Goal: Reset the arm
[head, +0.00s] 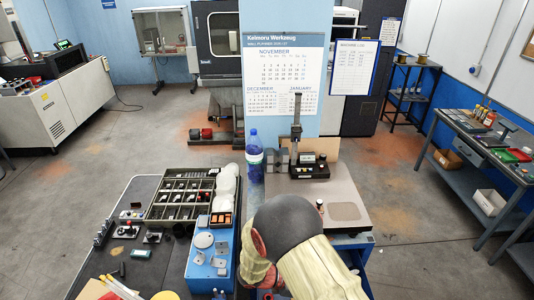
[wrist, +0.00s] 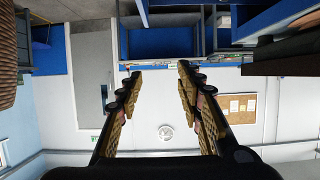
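My arm, dark and cream coloured, reaches in from the bottom of the head view over the front of the bench. My gripper is not clearly visible there. In the wrist view my gripper (wrist: 158,82) has its two tan ribbed fingers wide apart, with nothing between them. The wrist camera faces a wall and blue shelving, shown upside down, away from the bench top.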

